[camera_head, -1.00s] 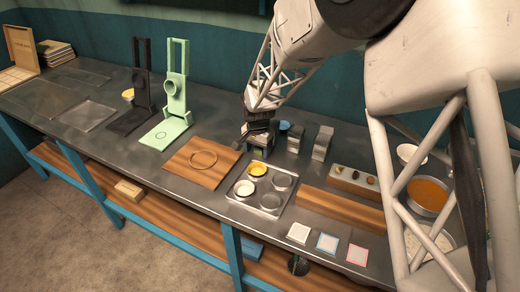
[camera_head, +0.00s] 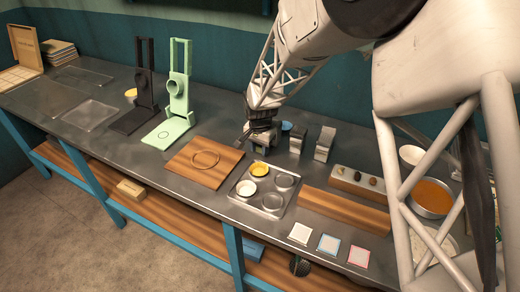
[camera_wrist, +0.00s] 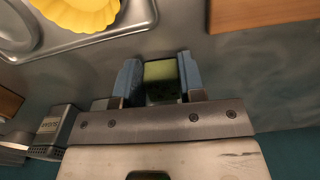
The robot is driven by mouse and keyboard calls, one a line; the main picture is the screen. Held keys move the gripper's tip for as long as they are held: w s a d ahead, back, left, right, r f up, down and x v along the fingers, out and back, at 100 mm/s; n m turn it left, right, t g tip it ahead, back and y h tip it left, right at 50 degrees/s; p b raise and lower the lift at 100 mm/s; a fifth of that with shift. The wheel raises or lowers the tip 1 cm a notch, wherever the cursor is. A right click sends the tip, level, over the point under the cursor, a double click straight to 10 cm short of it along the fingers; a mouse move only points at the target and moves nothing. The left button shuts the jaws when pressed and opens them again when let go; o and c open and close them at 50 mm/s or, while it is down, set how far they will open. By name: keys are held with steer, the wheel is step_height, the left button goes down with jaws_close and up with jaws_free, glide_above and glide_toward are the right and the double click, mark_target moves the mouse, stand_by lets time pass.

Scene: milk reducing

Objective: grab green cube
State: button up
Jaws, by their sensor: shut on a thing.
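The green cube (camera_wrist: 160,71) sits between the two blue fingers of my gripper (camera_wrist: 159,78) in the wrist view. The fingers are shut on it, one on each side. Its upper part is pale green and its lower part is dark. In the head view my gripper (camera_head: 263,143) is low over the steel counter, behind the tray and to the right of the wooden board. The cube cannot be made out there. I cannot tell whether it still touches the counter.
A metal tray (camera_head: 240,199) with round dishes stands just in front of my gripper. A wooden board (camera_head: 183,172) lies to the left. Two grey blocks, one here (camera_head: 324,144), stand close on the right. A green stand (camera_head: 180,100) is further left.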

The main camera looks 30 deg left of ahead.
steer(key=shift+r, duration=0.5)
steer(key=shift+s+d+r, duration=0.1)
steer(key=shift+r, duration=0.85)
steer(key=s+d, duration=0.3)
steer(key=s, duration=0.1)
steer(key=s+d+r, duration=0.1)
steer(key=s+d, duration=0.2)
steer(key=s, duration=0.1)
steer(key=s+d, duration=0.4)
steer(key=shift+d+r, duration=0.1)
steer(key=shift+r, duration=0.05)
steer(key=shift+r, duration=0.15)
